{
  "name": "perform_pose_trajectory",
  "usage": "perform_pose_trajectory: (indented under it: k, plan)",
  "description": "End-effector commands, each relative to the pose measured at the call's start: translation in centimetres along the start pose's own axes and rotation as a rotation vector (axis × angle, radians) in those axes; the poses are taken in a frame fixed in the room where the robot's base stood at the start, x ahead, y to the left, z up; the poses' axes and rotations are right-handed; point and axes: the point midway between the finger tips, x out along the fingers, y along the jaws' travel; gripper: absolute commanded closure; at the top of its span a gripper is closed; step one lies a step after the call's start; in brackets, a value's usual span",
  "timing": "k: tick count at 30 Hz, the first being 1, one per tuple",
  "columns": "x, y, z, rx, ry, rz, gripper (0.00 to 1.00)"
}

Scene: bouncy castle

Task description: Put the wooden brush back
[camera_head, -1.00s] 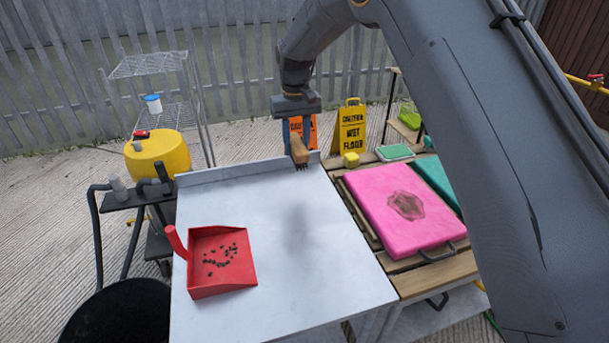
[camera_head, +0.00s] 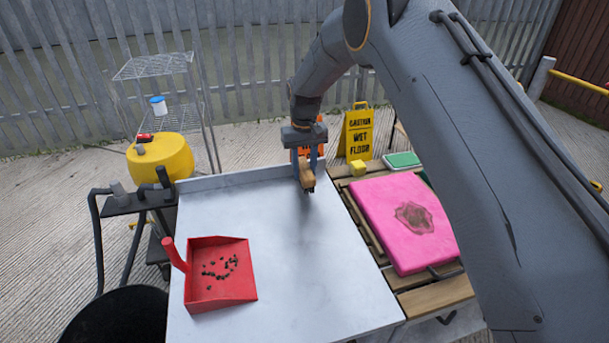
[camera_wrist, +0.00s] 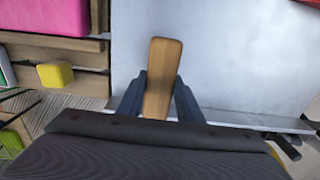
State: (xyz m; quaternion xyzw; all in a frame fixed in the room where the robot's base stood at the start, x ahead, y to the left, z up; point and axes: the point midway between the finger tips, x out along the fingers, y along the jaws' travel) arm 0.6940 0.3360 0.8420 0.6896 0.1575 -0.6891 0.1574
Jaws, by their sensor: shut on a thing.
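The wooden brush (camera_head: 306,176) has a tan wooden body and dark bristles pointing down. My gripper (camera_head: 307,168) is shut on it and holds it above the far part of the white table, near its raised back edge. In the wrist view the brush's wooden body (camera_wrist: 162,78) sits between the two dark fingers (camera_wrist: 158,100), and its bristles are hidden there. A red dustpan (camera_head: 219,274) with several dark bits in it lies at the table's front left.
The white table (camera_head: 300,270) is clear in its middle and right. A wooden slatted table on the right carries a pink pad (camera_head: 405,220) with a dark stain, a yellow sponge (camera_head: 358,168) and a green-edged pad (camera_head: 402,160). A yellow wet-floor sign (camera_head: 357,133) stands behind.

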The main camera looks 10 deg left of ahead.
Motion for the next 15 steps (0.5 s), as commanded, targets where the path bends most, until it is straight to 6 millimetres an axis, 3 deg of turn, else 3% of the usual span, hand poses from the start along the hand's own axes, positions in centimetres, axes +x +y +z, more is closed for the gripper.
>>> perform_pose_trajectory:
  k: [6, 15]
  plan:
    - [2.6, -0.1, 0.1, -0.001, -0.001, 0.0, 0.87]
    - [2.8, -0.1, 0.0, -0.001, 0.0, 0.0, 0.87]
